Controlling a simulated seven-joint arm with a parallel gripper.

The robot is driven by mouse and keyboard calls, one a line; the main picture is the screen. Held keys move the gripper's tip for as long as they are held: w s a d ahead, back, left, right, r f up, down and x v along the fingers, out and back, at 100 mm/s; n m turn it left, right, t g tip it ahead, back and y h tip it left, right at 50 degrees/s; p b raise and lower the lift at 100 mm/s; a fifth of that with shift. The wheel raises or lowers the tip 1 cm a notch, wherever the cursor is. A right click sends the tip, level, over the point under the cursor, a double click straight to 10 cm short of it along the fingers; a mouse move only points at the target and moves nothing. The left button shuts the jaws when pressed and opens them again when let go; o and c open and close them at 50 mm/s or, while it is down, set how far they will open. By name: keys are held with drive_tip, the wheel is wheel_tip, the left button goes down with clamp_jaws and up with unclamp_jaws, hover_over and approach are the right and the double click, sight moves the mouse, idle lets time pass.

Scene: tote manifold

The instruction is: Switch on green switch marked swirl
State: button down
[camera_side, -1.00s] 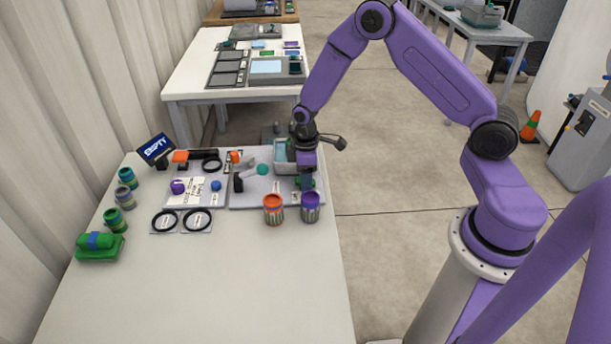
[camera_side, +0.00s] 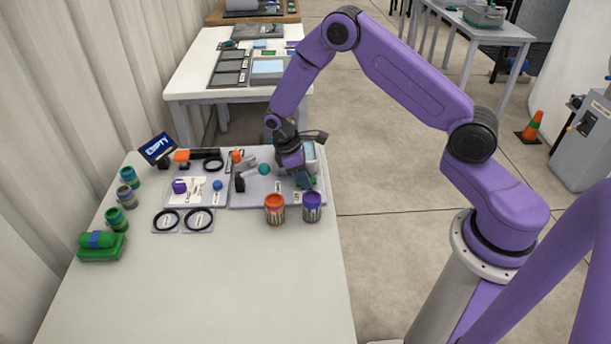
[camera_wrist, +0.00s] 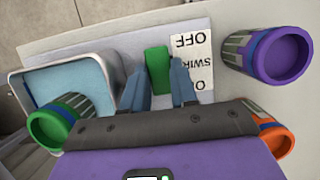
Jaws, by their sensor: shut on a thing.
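The green switch (camera_wrist: 157,70) stands between my two fingertips in the wrist view. A white label (camera_wrist: 192,58) beside it reads OFF and SWIRL, with its lower end partly covered by a finger. My gripper (camera_wrist: 160,88) is shut on the green switch, one finger on each side. In the side view my gripper (camera_side: 304,181) leans at the right end of the grey panel (camera_side: 250,200), and the switch there is mostly hidden by the fingers. I cannot tell its on or off position surely.
A purple-topped can (camera_side: 312,206) and an orange-topped can (camera_side: 275,208) stand close in front. A grey tray with a pale blue inside (camera_wrist: 68,85) is beside the switch, with a green-rimmed can (camera_wrist: 60,122) near it. The table front (camera_side: 200,290) is clear.

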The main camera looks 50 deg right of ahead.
drive_tip(key=shift+a+g+h, duration=0.15)
drive_tip(key=shift+g+h, duration=0.35)
drive_tip(key=c, duration=0.9)
unclamp_jaws()
drive_tip(key=shift+w+r, duration=0.1)
drive_tip(key=v, duration=1.7)
drive_tip(key=shift+r, duration=0.15)
